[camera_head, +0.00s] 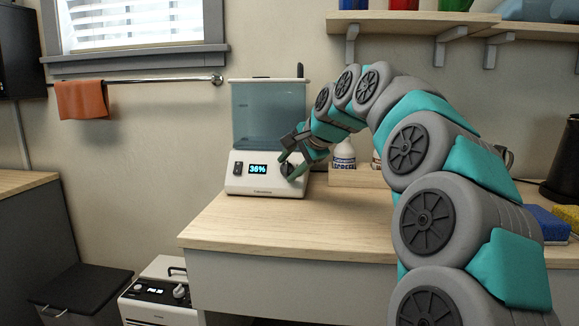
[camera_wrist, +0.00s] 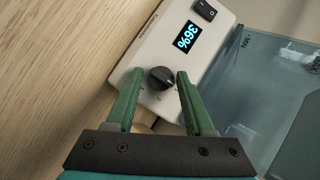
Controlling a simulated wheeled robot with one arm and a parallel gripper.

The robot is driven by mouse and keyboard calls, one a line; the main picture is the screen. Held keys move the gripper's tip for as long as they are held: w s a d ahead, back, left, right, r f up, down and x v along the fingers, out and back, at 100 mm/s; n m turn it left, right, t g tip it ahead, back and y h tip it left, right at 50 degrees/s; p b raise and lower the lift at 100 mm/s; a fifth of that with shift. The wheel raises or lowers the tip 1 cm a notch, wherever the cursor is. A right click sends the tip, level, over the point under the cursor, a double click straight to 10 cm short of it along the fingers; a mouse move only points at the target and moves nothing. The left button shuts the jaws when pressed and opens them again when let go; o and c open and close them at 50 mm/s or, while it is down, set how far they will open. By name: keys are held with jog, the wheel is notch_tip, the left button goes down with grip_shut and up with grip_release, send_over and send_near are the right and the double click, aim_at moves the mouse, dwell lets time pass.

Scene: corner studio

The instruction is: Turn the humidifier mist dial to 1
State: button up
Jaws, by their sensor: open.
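The humidifier (camera_head: 237,184) stands on the wooden counter, white at its base with a bluish clear tank (camera_head: 268,112) on top. Its display (camera_head: 258,170) reads 36%, and a dark rocker switch (camera_head: 238,168) sits left of it. The dark round mist dial (camera_wrist: 161,78) shows in the wrist view with small marks around it, too small to read. My gripper (camera_wrist: 157,82) is open, its two green fingers on either side of the dial. Whether they touch it I cannot tell. In the head view my gripper (camera_head: 285,165) partly covers the dial.
The counter (camera_head: 230,222) is clear in front of the humidifier. A white bottle (camera_head: 344,153) stands to its right, behind my arm. An orange towel (camera_head: 82,99) hangs on a rail at left. A shelf (camera_head: 412,17) is above right. A white appliance (camera_head: 160,295) stands low at left.

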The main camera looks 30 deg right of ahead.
jog(key=a+v, duration=0.1)
jog(key=v, duration=0.6)
jog(key=shift+s+d+r, duration=0.25)
jog(key=shift+d, duration=0.25)
